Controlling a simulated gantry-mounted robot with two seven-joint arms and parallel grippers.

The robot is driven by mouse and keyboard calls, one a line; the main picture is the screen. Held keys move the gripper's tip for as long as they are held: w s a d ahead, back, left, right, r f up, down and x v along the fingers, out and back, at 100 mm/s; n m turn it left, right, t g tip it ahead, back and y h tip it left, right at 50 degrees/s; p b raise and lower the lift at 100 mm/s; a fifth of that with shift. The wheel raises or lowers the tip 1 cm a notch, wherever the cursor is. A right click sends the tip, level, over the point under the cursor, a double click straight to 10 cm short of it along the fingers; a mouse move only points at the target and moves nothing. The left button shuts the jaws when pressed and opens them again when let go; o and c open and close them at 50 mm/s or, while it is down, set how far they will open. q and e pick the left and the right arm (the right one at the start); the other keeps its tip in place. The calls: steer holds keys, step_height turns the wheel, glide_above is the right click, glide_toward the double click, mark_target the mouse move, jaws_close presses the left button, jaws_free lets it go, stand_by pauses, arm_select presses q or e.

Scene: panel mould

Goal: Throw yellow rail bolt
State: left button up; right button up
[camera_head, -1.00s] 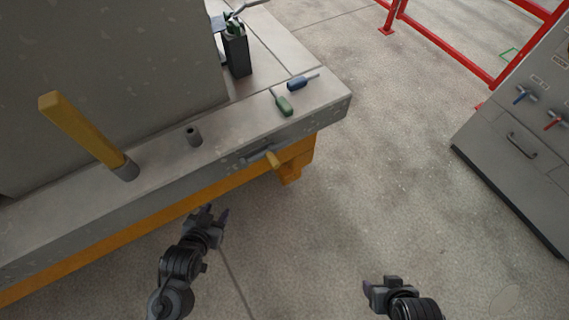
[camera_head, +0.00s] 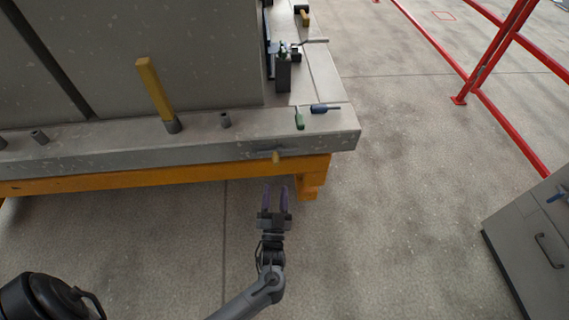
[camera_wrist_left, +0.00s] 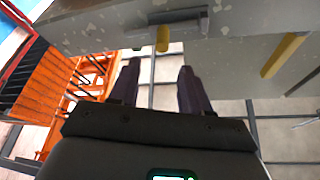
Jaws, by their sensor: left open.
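The yellow rail bolt (camera_head: 276,156) is a short yellow handle on a grey fitting at the front face of the grey rail, near its right end. It also shows in the left wrist view (camera_wrist_left: 162,40), under a grey bar and beyond the fingers. My left gripper (camera_head: 275,191) is open and empty, just in front of and below the bolt, pointing at it. Its two dark purple fingers (camera_wrist_left: 160,88) stand apart in the left wrist view, with the bolt between their lines and not touched. My right gripper is out of view.
A yellow post (camera_head: 156,92) stands in a socket on the rail (camera_head: 200,138). A green tool (camera_head: 299,119), a blue-handled tool (camera_head: 324,108) and a dark holder (camera_head: 283,74) are on top. A grey cabinet (camera_head: 530,240) stands right. The floor between is clear.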

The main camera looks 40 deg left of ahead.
mark_target(275, 165)
arm_select(q)
steer(key=b+x, duration=0.1)
steer(key=x, duration=0.8)
steer(key=shift+w+a+b, duration=0.15)
steer(key=shift+a+b, duration=0.15)
steer(key=shift+a, duration=0.15)
steer(key=shift+w+r, duration=0.2)
steer(key=shift+w, duration=0.15)
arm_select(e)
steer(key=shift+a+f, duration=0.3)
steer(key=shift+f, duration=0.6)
arm_select(q)
steer(key=shift+a, duration=0.15)
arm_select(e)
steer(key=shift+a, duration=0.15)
arm_select(q)
jaws_close()
